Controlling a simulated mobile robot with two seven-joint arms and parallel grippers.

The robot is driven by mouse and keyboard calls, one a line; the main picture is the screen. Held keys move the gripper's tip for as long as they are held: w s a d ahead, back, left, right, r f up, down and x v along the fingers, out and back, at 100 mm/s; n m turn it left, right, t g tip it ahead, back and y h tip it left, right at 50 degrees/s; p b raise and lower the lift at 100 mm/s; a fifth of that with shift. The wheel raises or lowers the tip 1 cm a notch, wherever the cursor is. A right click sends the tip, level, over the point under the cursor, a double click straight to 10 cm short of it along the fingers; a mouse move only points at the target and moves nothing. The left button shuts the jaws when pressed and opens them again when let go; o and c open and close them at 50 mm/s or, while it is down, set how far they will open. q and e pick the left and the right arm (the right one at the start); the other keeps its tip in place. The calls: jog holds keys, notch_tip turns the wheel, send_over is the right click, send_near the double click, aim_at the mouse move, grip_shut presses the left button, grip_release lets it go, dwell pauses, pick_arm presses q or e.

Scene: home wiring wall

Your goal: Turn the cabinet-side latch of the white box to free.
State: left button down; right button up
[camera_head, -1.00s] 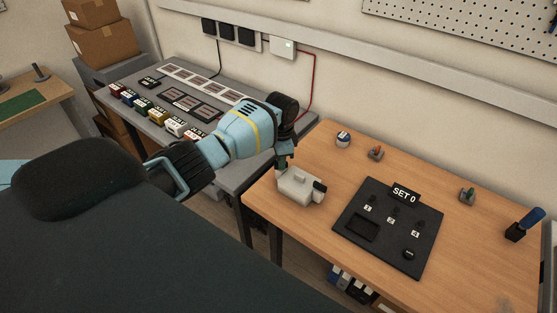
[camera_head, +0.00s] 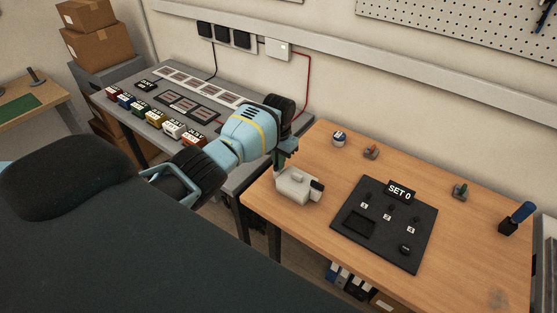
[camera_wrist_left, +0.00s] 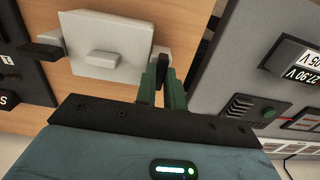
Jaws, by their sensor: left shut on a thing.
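The white box (camera_head: 297,187) sits near the left edge of the wooden table, with a raised block on its top. It also shows in the left wrist view (camera_wrist_left: 106,42). My left gripper (camera_head: 281,163) is at the box's far left side. In the left wrist view its green fingers (camera_wrist_left: 162,90) are shut on the dark cabinet-side latch (camera_wrist_left: 162,68), which stands out between them. The fingers hide part of this latch. The other dark latch (camera_head: 317,186) is on the opposite side of the box; it shows at left in the wrist view (camera_wrist_left: 42,48). My right gripper is not in view.
A black board marked SET 0 (camera_head: 412,218) lies right of the box. Small parts stand along the table's back, with a blue-handled tool (camera_head: 517,217) at the right. The grey bench (camera_head: 240,178) with colored blocks is left, across a gap from the table.

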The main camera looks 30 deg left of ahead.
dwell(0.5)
pick_arm(q)
jog(key=c, duration=1.5)
grip_release()
jog(key=shift+r, duration=3.9)
jog(key=shift+s+f, duration=0.1)
